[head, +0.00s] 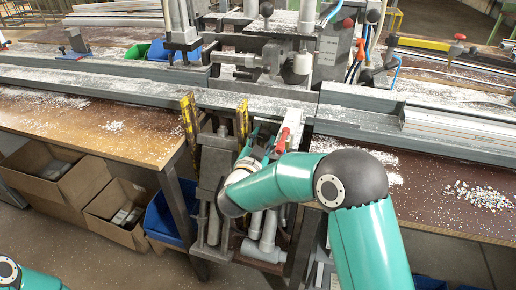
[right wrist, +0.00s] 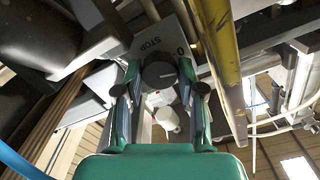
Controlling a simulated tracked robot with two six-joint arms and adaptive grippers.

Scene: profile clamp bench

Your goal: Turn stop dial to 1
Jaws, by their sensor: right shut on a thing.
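The stop dial (right wrist: 159,75) is a dark grey round knob with a short pale mark, in the right wrist view. It sits on a grey plate (right wrist: 150,42) lettered STOP, with a 0 at the plate's right. My right gripper (right wrist: 159,88) has one finger on each side of the dial and is shut on it. No 1 is readable on the plate. In the head view my right gripper (head: 261,142) is at the front of the bench, and the dial is hidden there. Only a bit of my left arm shows at the lower left; its gripper is out of view.
A yellow-edged bar (right wrist: 226,65) stands close to the right of my fingers in the wrist view. The clamp machine (head: 265,60) rises behind. Cardboard boxes (head: 62,172) and a blue bin (head: 170,215) stand below the bench at left. White shavings litter the bench.

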